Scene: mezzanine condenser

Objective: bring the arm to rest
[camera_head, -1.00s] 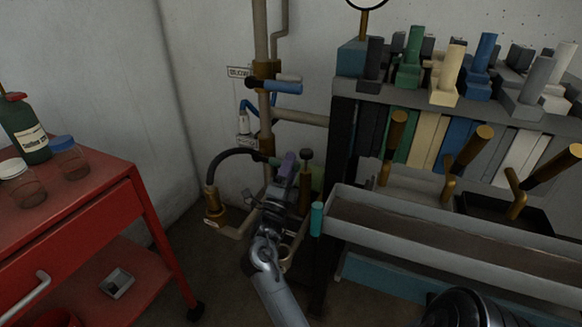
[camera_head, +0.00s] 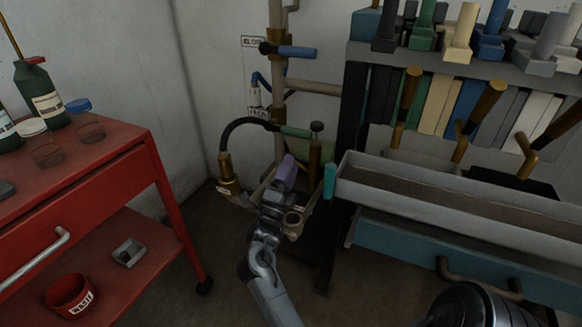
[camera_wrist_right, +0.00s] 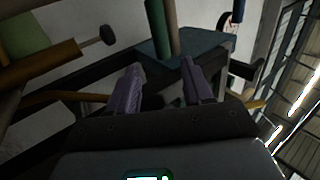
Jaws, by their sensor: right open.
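My right arm reaches up from the bottom middle of the head view. Its right gripper (camera_head: 286,172) has purple fingers and is at the pipework, in front of the brass fitting with a black knob (camera_head: 316,150) and left of the grey trough. In the right wrist view the two purple fingers of the gripper (camera_wrist_right: 162,88) stand apart with nothing between them. A teal post (camera_wrist_right: 160,28) and a dark teal block (camera_wrist_right: 175,48) show beyond the fingertips; I cannot tell whether anything touches them. My left gripper is in neither view.
A red cart (camera_head: 110,150) with bottles and jars stands left. A grey trough (camera_head: 450,192) over a teal drawer (camera_head: 400,250) stands right, below a rack of coloured handles. A blue-handled valve (camera_head: 297,52) sits above the gripper. Floor (camera_head: 225,285) is bare between cart and arm.

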